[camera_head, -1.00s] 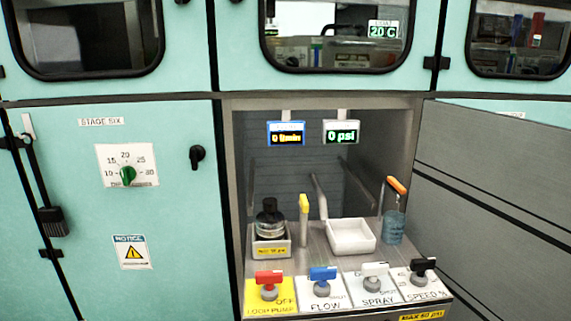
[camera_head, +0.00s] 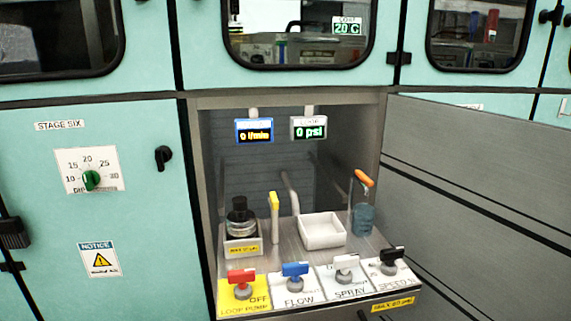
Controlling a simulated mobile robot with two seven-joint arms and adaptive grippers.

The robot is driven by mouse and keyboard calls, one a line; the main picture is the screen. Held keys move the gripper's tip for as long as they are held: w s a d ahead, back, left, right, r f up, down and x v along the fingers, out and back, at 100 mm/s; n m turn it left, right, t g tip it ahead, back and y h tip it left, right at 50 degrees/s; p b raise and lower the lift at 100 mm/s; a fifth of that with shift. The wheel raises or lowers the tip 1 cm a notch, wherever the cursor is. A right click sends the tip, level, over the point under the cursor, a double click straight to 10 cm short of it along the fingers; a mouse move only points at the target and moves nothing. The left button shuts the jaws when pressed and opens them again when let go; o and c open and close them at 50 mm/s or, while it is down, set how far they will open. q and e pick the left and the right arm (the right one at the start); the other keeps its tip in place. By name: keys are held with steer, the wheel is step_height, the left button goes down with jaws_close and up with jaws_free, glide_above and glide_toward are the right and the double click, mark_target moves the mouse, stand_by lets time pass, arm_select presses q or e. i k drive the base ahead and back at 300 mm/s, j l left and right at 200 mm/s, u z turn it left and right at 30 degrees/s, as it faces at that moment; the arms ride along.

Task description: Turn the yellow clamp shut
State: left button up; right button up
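The yellow clamp (camera_head: 274,202) stands upright on the grey bench inside the open bay, between a dark-capped bottle (camera_head: 239,215) and a white tray (camera_head: 322,243). Its yellow part is narrow and runs up a pale post. I cannot tell from this view whether it is open or shut. Neither of my grippers is in view.
Red (camera_head: 242,277), blue (camera_head: 295,270), white (camera_head: 346,262) and black (camera_head: 391,256) handles line the bench's front edge. A blue cup (camera_head: 363,217) with an orange-handled tool (camera_head: 364,179) stands at the right. Grey panels (camera_head: 480,190) flank the bay's right side.

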mark_target(273, 201)
steer(key=l, duration=0.45)
steer(key=k+l, duration=0.15)
steer(key=l, duration=0.8)
steer(key=k+l+u, duration=0.1)
steer(key=l, duration=0.35)
